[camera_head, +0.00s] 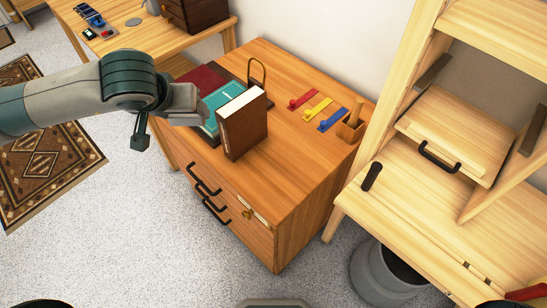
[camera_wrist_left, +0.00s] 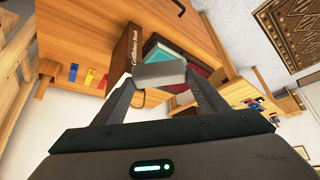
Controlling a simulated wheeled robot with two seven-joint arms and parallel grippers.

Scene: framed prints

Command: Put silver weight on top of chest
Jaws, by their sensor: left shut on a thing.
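I cannot pick the weight out clearly from the gripper in the head view. The chest of drawers has black handles and a lock on its front. A dark brown box-like chest (camera_head: 196,14) stands on the desk at the back. My right gripper is not in view.
On the chest of drawers are a brown book (camera_head: 243,128), a teal book (camera_head: 221,97), a red book (camera_head: 200,80), coloured hooks (camera_head: 318,110) and a wooden holder (camera_head: 350,128). Its front right top is clear. A pale wooden desk (camera_head: 410,215) stands at right.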

